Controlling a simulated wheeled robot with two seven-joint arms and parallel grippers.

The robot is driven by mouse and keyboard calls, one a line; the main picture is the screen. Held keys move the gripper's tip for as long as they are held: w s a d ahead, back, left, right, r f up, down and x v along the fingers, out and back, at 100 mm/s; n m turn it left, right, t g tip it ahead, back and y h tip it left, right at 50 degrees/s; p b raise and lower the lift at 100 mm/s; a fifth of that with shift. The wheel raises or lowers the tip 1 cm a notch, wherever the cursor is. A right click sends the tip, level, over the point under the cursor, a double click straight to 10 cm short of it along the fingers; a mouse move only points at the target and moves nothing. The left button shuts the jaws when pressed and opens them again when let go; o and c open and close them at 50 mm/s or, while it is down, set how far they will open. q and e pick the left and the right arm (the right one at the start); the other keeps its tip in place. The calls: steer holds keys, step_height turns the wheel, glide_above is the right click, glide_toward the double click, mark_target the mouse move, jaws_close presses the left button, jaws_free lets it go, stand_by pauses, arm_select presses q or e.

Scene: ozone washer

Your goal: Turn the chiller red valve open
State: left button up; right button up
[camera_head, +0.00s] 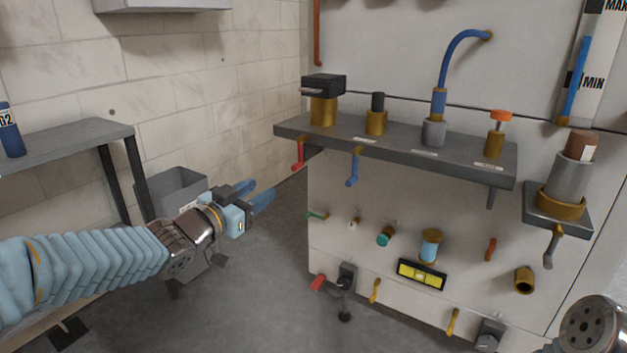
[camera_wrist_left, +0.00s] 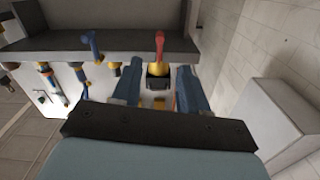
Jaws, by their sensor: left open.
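A red valve lever (camera_head: 298,155) hangs under the left end of the grey wall shelf (camera_head: 400,145), below a brass fitting with a black top (camera_head: 323,100). In the left wrist view a red lever (camera_wrist_left: 160,45) on a brass fitting shows between my two fingers in the picture. My left gripper (camera_head: 262,194) is open and empty, left of and below the red lever, apart from it, with its blue fingers pointing right toward the panel. It also shows in the left wrist view (camera_wrist_left: 158,88). No readable label says which valve is the chiller's. My right gripper is out of view.
A blue lever (camera_head: 352,169) hangs right of the red one. Another red handle (camera_head: 317,283) is low on the panel, and an orange-red knob (camera_head: 500,116) stands on the shelf. A grey bin (camera_head: 178,190) and table (camera_head: 75,147) are left. Floor before the panel is free.

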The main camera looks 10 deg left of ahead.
mark_target(294, 169)
arm_select(q)
steer(key=x, duration=1.3)
steer(key=shift+w, duration=0.25)
jaws_close()
